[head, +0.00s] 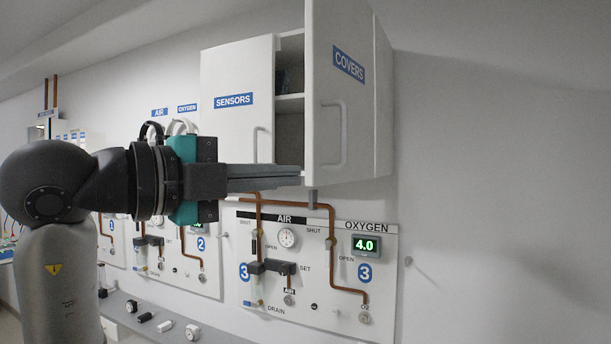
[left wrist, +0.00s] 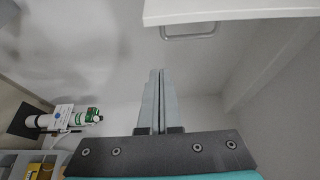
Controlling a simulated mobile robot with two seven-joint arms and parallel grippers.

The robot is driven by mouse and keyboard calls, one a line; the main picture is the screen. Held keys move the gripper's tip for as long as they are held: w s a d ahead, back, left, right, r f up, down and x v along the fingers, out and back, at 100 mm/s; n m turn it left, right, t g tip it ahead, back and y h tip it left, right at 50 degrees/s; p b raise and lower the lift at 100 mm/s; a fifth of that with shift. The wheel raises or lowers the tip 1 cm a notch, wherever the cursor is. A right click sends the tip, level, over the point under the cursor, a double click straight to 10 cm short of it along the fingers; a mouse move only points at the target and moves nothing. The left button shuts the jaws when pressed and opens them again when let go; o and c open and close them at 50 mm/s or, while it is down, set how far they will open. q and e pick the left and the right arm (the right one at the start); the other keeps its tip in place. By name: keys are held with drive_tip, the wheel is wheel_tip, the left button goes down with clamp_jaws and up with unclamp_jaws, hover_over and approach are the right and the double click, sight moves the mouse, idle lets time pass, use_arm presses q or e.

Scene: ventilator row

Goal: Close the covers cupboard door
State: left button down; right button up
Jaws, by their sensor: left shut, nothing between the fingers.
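The covers cupboard door (head: 341,95), white with a blue COVERS label and a grey bar handle (head: 330,140), stands swung open on the cupboard's right. Dark shelf space (head: 289,115) shows between it and the SENSORS door. My left gripper (head: 299,178) is shut and empty, its fingers pointing right. In the head view its tips reach the covers door's lower free edge; I cannot tell whether they touch. In the left wrist view the shut fingers (left wrist: 157,72) appear apart from a white panel edge (left wrist: 230,12) with a bar handle (left wrist: 190,33). My right gripper is not in view.
The SENSORS door (head: 232,90) looks shut on the left. Below hangs a gas panel (head: 325,290) with copper pipes, gauge and green display. Small parts lie on a grey ledge (head: 215,334). The wall to the right is mostly bare.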

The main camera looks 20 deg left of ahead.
sight(311, 174)
use_arm(q)
drive_tip(key=w+p, duration=0.1)
drive_tip(key=w, duration=0.2)
drive_tip(key=w+p, duration=0.1)
drive_tip(key=w, duration=0.5)
drive_tip(key=shift+w+d+f+p, duration=0.1)
drive_tip(key=shift+d+p, duration=0.2)
drive_tip(key=shift+p, duration=0.1)
drive_tip(key=shift+w+a, duration=0.1)
drive_tip(key=shift+a, duration=0.2)
